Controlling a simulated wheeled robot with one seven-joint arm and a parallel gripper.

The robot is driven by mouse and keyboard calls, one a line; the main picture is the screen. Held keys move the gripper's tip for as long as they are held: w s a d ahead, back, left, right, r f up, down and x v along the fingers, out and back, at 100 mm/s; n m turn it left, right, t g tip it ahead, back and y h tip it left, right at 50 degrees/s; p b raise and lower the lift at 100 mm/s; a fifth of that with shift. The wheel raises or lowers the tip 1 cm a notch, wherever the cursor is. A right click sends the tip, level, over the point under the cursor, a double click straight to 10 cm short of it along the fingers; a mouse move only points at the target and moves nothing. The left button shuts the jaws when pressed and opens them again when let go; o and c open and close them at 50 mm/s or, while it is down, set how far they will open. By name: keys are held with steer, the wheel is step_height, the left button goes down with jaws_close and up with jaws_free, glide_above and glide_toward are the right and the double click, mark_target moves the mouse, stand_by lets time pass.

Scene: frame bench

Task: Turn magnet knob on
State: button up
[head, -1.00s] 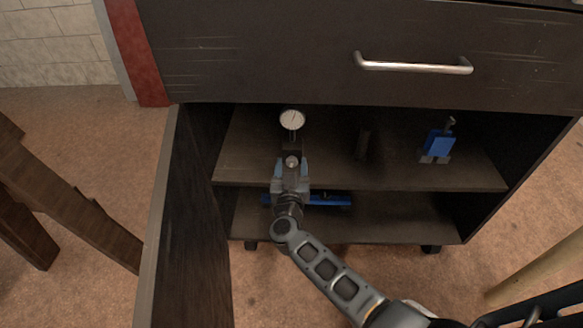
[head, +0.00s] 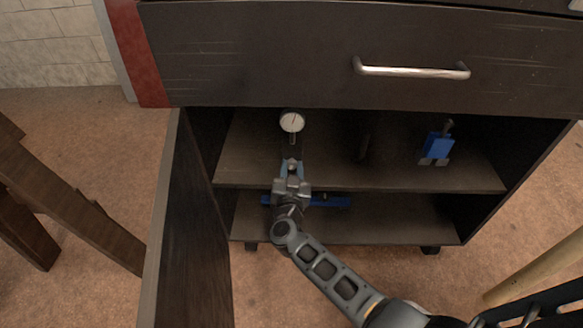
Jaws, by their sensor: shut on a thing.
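A dial gauge (head: 292,122) with a round white face stands on the upper shelf at the left, on a short stem. Below it in the picture is its dark magnet base, mostly hidden behind my gripper. A small silver knob (head: 292,163) shows at the front of the base. My gripper (head: 291,167) reaches in from the front, with its bluish fingers shut on the knob. The fine contact and any marking on the knob are too small to make out.
The cabinet's upper shelf (head: 400,175) also holds a blue clamp-like tool (head: 437,147) at right and a dark upright item (head: 364,140). A blue bar (head: 330,201) lies on the lower shelf. The open door (head: 190,230) is at left, the closed drawer (head: 300,50) above.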

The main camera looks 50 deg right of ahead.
steer(key=shift+m, duration=1)
steer(key=o, duration=1)
steer(key=shift+o, duration=0.2)
steer(key=p+v, duration=0.2)
steer(key=v, duration=0.6)
steer(key=shift+d, duration=0.1)
